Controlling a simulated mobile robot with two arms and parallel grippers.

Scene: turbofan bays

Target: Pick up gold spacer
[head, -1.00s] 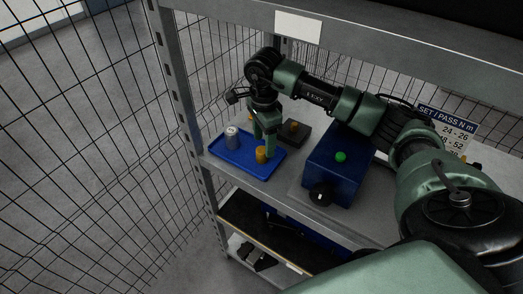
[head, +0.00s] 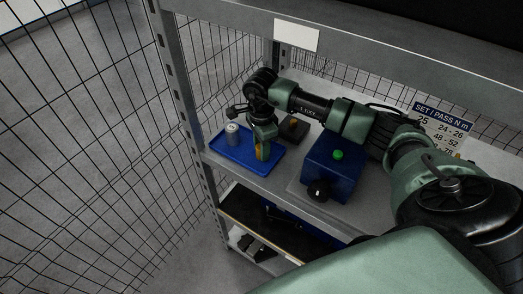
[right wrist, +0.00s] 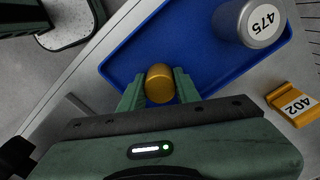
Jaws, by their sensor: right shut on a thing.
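The gold spacer (right wrist: 159,84) is a small gold cylinder between the two green fingers of my right gripper (right wrist: 160,92) in the right wrist view. The fingers touch it on both sides, and the gripper is shut on it. In the head view the spacer (head: 261,152) shows partly behind the fingers of the right gripper (head: 263,150), over the right part of the blue tray (head: 232,156). I cannot tell whether it still touches the tray. My left gripper is not in view.
A silver cylinder (head: 232,134) marked 475 (right wrist: 250,22) stands on the tray's left. Behind is a dark block (head: 293,128) with an orange piece. A blue box (head: 333,165) with a green button and black knob stands right. A shelf post (head: 187,100) and wire mesh are left.

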